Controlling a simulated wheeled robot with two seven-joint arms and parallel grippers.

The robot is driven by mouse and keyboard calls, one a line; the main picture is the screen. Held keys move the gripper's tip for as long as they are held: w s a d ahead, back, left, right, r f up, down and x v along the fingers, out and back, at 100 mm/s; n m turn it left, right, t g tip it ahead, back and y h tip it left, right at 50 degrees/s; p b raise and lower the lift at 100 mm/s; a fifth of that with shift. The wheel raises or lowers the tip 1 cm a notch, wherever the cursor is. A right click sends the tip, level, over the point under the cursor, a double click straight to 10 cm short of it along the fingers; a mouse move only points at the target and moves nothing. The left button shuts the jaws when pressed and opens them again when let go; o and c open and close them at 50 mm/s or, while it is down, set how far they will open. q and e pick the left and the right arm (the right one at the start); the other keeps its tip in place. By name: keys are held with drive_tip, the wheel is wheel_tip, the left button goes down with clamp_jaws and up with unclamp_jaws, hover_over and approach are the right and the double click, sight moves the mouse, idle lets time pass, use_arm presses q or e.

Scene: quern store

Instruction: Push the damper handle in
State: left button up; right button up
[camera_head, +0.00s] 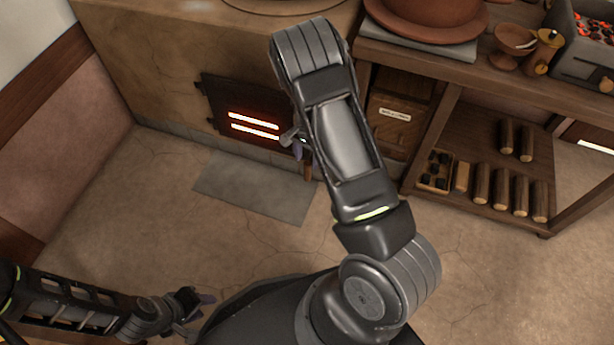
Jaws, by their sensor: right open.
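The stove (165,75) is a tan plastered block at the upper left, with a dark metal fire door (222,100) showing two glowing slots. A small grey metal knob or lever end (289,136) shows at the door's right side. A brown peg-like piece (308,170) shows just below it; I cannot tell which, if either, is the damper handle. My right arm covers this stretch of the stove front. My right gripper (298,151) is mostly hidden behind that arm; it is open, and contact is unclear. My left gripper (194,301) is low over the floor, away from the stove.
A grey slab (255,187) lies on the floor before the stove. A wooden shelf unit (440,133) stands to the right with logs (501,190), a small box of dark lumps (435,172) and bowls (515,38). The floor at left is clear.

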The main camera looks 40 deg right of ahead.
sight(307, 172)
wheel_tip(307, 172, down, 8)
drive_tip(key=b, duration=0.3)
idle(0.4)
drive_tip(key=shift+r, duration=0.1)
clamp_jaws()
idle(0.3)
idle(1.0)
